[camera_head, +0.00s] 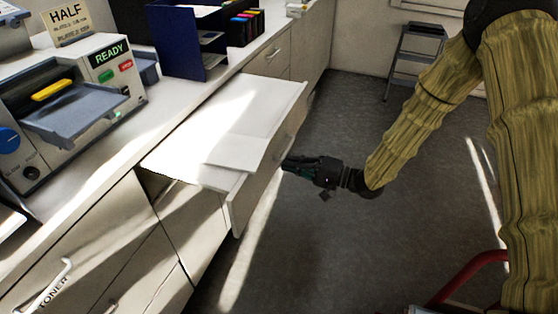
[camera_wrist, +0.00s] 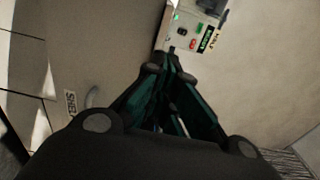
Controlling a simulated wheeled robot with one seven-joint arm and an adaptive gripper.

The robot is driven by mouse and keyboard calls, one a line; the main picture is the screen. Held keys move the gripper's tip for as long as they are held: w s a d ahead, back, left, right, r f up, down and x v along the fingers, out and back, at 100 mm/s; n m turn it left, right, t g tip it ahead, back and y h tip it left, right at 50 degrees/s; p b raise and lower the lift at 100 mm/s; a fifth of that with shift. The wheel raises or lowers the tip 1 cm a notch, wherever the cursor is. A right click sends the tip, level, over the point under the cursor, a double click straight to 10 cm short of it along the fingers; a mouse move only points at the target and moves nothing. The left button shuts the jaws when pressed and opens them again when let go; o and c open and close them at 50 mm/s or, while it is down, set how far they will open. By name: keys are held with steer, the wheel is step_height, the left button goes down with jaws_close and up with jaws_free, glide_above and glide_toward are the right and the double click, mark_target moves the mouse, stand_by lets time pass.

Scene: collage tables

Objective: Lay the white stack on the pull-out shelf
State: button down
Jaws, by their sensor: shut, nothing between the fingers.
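The pull-out shelf (camera_head: 270,97) is a white board drawn out from the counter. A thin, flat white stack (camera_head: 238,152) appears to lie on it near its front edge, partly in bright sunlight. White on white makes its far edges hard to tell. My gripper (camera_head: 288,163) is shut and empty, just off the front of the shelf, to the right of the stack and apart from it. In the wrist view my gripper's dark green fingers (camera_wrist: 168,62) come together, and neither stack nor shelf can be made out clearly.
A grey machine with a READY sign (camera_head: 108,55) stands on the counter at left; it also shows in the wrist view (camera_wrist: 195,32). A blue folder stand (camera_head: 190,42) and several ink cartridges (camera_head: 244,27) stand behind. A step stool (camera_head: 412,55) is at the back.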

steer(key=b+v, duration=0.1)
steer(key=v, duration=0.7)
steer(key=shift+b, duration=0.3)
steer(key=shift+a+f, duration=0.1)
